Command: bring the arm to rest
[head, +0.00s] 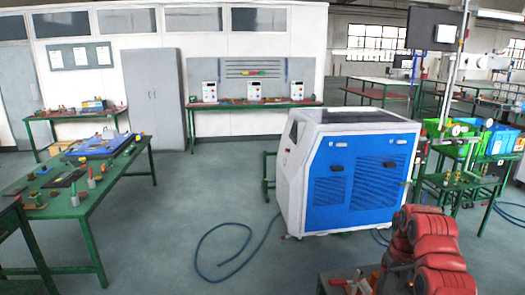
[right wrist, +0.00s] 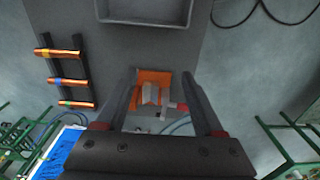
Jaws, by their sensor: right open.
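My right arm (head: 430,250), red and dark, is folded at the lower right of the head view, in front of the blue and white generator cabinet (head: 350,170). In the right wrist view my right gripper (right wrist: 160,78) has its two dark fingers spread apart with nothing held between them. An orange item with a grey part (right wrist: 153,84) shows in the gap, seemingly on the surface below; its distance from the fingers is hard to tell. My left gripper is not in view.
A grey surface (right wrist: 190,48) below the right gripper carries a black rack with copper-coloured tubes (right wrist: 68,81) and a grey tray (right wrist: 147,18). A green workbench (head: 80,205) stands left. A blue hose (head: 225,262) lies on the floor. Green and blue bins (head: 455,133) stand right.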

